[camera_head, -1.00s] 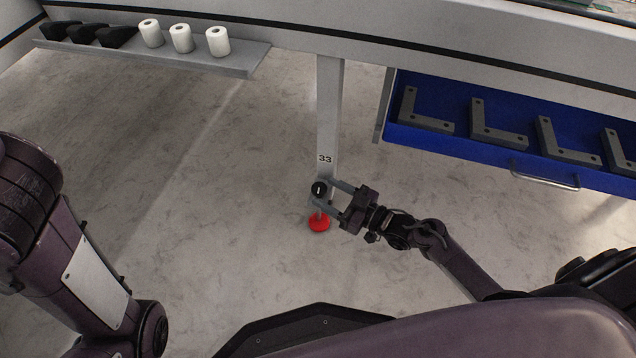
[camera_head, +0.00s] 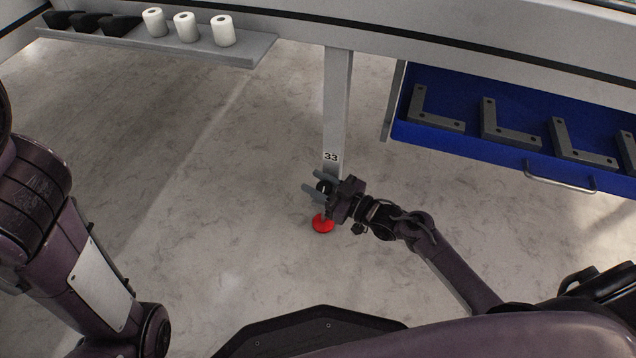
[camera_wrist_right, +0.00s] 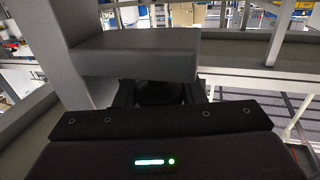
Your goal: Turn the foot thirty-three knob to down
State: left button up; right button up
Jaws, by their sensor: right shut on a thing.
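The foot thirty-three knob (camera_head: 322,187) is a small black knob on the grey table leg (camera_head: 337,110), just below the "33" label (camera_head: 331,157). My right gripper (camera_head: 314,188) has its two grey fingers on either side of the knob, shut on it. Which way the knob points cannot be told. A red foot (camera_head: 323,223) sits on the floor under the leg. My left arm is at the left, its gripper out of view.
A blue drawer (camera_head: 460,142) with grey L-brackets stands open at the right. A grey shelf (camera_head: 240,54) with white rolls and black parts is at the upper left. The marble-patterned floor (camera_head: 200,200) around the leg is clear.

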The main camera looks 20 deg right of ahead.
jog(key=shift+r+m+t+h+p, duration=0.25)
jog(key=shift+m+t+h+p, duration=0.3)
jog(key=shift+p, duration=0.55)
jog(key=shift+d+f+h, duration=0.1)
jog(key=shift+f+h, duration=0.15)
jog(key=shift+h, duration=0.1)
jog(key=shift+w, duration=0.1)
jog(key=o, duration=1)
jog(key=shift+c, duration=0.2)
